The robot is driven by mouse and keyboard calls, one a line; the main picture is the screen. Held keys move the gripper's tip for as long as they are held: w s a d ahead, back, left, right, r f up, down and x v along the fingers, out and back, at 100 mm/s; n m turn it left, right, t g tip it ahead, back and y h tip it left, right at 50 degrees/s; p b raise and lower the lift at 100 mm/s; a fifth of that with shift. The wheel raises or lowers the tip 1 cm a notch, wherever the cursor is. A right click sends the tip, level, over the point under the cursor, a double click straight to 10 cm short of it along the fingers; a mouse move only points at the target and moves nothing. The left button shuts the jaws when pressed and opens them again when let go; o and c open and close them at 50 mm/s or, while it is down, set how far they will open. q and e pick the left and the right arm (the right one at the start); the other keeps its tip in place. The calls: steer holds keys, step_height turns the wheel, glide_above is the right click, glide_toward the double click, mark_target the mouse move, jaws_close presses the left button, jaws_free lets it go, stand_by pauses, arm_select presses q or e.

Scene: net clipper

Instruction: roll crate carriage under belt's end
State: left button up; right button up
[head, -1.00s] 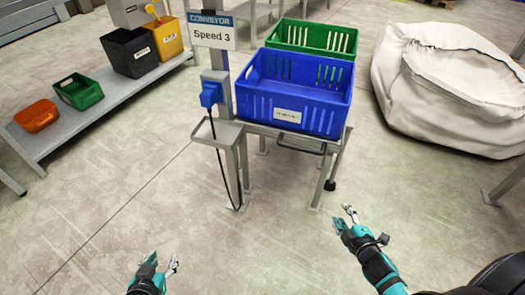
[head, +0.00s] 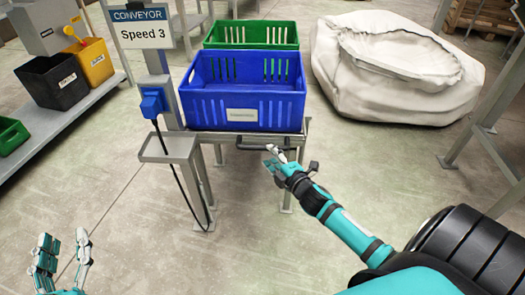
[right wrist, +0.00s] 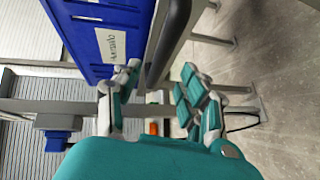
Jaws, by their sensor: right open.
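The crate carriage (head: 307,128) is a grey metal frame on legs. It carries a blue crate (head: 243,95) in front and a green crate (head: 251,34) behind. A dark handle bar (head: 250,146) runs along its near side and also shows in the right wrist view (right wrist: 166,42). My right gripper (head: 277,160) is open at the right part of the handle. In the right wrist view its spread fingers (right wrist: 155,98) lie on either side of the handle's line; contact cannot be told. My left gripper (head: 64,252) is open and empty at the lower left. I cannot make out the belt's end.
A conveyor sign (head: 141,25) stands on a post with a blue box (head: 152,101) and a hanging cable, left of the carriage. A bench with bins (head: 50,82) is at the left. A white sack (head: 395,68) lies at the right. The near floor is clear.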

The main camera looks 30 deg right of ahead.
mark_target(265, 150)
steer(key=w, duration=0.2)
steer(key=w+f+b, duration=0.1)
steer(key=w, duration=0.2)
steer(key=shift+d, duration=0.2)
arm_select(q)
step_height(265, 150, up, 7)
steer(key=s+t+h, duration=0.1)
steer(key=s+t, duration=0.1)
steer(key=t, duration=0.3)
steer(key=shift+s+d+h, duration=0.15)
steer(key=shift+d+h, duration=0.1)
steer(key=shift+h, duration=0.15)
arm_select(e)
steer(key=shift+w, duration=0.55)
arm_select(q)
steer(key=shift+r, duration=0.1)
arm_select(e)
steer(key=shift+c, duration=0.4)
jaws_close()
